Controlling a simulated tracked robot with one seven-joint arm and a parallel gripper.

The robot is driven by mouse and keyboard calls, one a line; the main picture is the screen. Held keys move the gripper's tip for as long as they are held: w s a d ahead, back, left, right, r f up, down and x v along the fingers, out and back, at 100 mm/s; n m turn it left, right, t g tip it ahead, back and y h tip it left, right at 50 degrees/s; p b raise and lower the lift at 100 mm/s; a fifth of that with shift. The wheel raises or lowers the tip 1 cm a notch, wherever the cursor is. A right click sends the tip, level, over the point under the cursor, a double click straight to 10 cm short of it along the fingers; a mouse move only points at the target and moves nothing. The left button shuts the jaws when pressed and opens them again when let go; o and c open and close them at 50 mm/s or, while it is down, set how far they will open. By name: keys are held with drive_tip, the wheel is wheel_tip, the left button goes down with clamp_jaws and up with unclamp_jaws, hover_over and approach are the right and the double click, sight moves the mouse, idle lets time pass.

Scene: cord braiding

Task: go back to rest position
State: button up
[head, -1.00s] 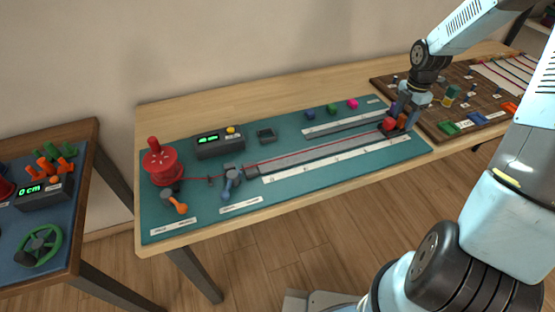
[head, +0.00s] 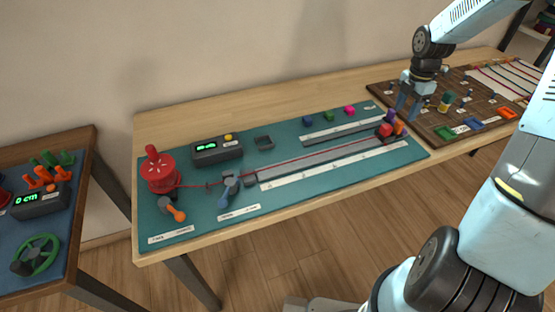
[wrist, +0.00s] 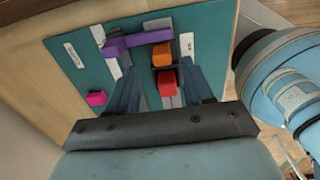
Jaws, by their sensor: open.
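My gripper (head: 408,106) is open and empty, just above and to the right of the far end of the long track on the teal mat. A red block (head: 384,131) sits at that end, with a red cord (head: 320,146) running along the track to it. An orange part (head: 399,128) and a purple part (head: 390,116) are beside the red block. In the wrist view, the red block (wrist: 166,84), orange part (wrist: 161,54) and purple bar (wrist: 135,42) lie beyond and between my spread fingers, apart from them.
A red spool (head: 160,172), a box with a green display (head: 216,150) and a blue-handled lever (head: 229,190) stand on the mat's left. A brown pegboard (head: 450,123) lies right of the mat. A side table (head: 90,150) stands at the far left.

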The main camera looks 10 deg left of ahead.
drive_tip(key=s+a+r+m+t+h, duration=0.15)
drive_tip(key=s+r+m+t, duration=0.25)
drive_tip(key=s+r+m, duration=1.6)
drive_tip(key=s+a+r+m+t+y, duration=0.1)
drive_tip(key=s+r+m, duration=0.3)
drive_tip(key=s, duration=0.8)
drive_tip(key=shift+a+r+t, duration=0.2)
drive_tip(key=shift+r+t, duration=0.1)
drive_tip(key=shift+r, duration=0.3)
drive_tip(key=shift+y, duration=0.25)
drive_tip(key=shift+c, duration=0.8)
drive_tip(key=shift+w, duration=0.1)
